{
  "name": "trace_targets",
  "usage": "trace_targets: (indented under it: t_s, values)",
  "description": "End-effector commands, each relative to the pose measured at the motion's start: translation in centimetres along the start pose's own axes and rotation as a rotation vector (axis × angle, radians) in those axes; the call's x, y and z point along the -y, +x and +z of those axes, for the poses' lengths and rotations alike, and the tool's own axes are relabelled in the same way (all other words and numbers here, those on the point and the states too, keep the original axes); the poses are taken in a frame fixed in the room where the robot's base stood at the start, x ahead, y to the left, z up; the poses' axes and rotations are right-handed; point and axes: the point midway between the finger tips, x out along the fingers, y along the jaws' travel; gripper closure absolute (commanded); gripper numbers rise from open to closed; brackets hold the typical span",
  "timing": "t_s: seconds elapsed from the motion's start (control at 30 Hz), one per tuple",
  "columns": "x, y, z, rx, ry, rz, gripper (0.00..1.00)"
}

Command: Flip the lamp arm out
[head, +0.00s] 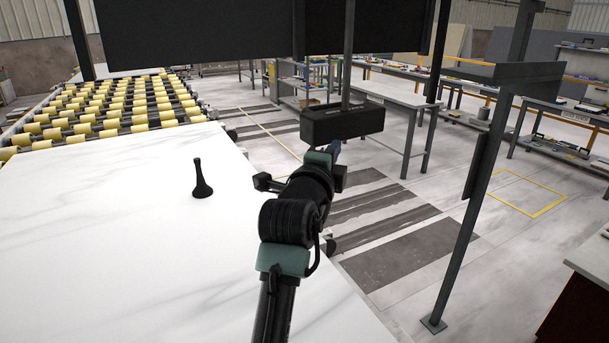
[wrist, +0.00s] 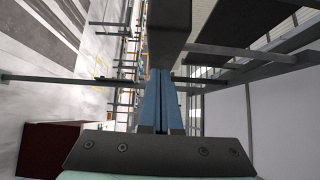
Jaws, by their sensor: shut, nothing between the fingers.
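A black box-shaped lamp head (head: 342,123) hangs on a grey vertical arm (head: 349,55) beyond the right edge of the slab. My gripper (head: 335,147) is just below and in front of this box, partly hidden by my own wrist. In the wrist view my gripper's blue fingers (wrist: 160,105) lie together, with nothing seen between them. The dark box (wrist: 168,35) is directly ahead of the fingertips in that view. I cannot tell whether the fingertips touch it.
The white stone slab (head: 110,240) fills the left, with a small black flared-base object (head: 202,180) upright on it. Yellow rollers (head: 100,108) lie behind. A dark panel (head: 230,35) hangs above. A grey post (head: 470,210) stands at right.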

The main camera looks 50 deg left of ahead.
Motion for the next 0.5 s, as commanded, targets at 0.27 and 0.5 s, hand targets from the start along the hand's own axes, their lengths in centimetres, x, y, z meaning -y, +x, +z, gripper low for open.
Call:
trace_targets:
  t_s: [0.27, 0.5]
  values:
    - [-0.8, -4.5, 1.9, -0.006, 0.001, 0.004, 1.0]
    - [-0.5, -6.7, 2.8, -0.009, 0.0, 0.005, 1.0]
